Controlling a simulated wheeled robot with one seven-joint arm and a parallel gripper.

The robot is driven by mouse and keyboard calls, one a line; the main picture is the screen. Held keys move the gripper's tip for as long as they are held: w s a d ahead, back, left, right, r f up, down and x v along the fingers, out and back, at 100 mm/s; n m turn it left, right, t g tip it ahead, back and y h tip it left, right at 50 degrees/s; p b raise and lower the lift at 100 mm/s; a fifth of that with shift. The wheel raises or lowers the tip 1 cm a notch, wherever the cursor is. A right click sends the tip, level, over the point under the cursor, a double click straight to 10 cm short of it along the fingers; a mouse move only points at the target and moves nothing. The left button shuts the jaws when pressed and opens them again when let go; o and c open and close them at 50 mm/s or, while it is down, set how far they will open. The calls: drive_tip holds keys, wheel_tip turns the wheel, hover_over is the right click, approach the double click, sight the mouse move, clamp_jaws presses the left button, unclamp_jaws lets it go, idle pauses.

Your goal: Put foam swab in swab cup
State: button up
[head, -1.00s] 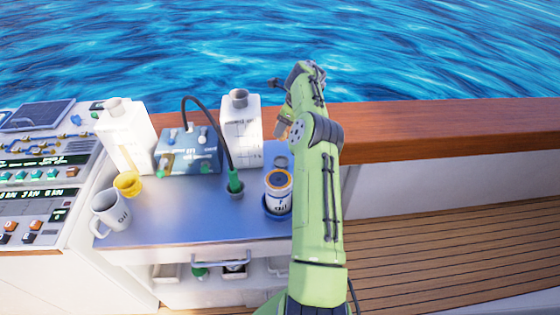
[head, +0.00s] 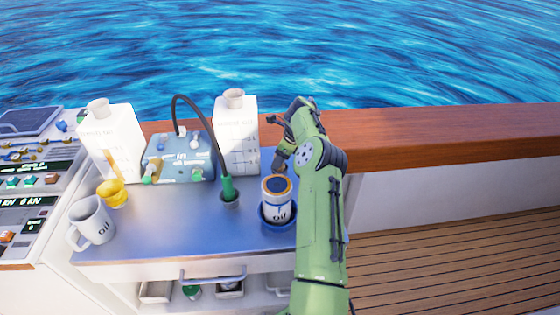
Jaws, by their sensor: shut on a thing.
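My gripper (head: 281,160) is above the back right of the blue-grey counter, just behind the oil can. It is small and partly covered by my green arm. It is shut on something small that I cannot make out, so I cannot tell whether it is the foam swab. I see no foam swab elsewhere. I cannot tell which one is the swab cup.
A white mug (head: 92,221) marked oil stands front left. The oil can (head: 276,196) sits in a blue dish (head: 279,224). Two white jugs (head: 112,140) (head: 236,130) and a blue box (head: 180,158) with a black hose stand behind. The front middle of the counter (head: 170,230) is clear.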

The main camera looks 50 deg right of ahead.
drive_tip(key=shift+r, duration=0.1)
drive_tip(key=o, duration=0.9)
drive_tip(key=shift+o, duration=0.2)
drive_tip(key=p+v, duration=0.3)
drive_tip(key=v, duration=0.9)
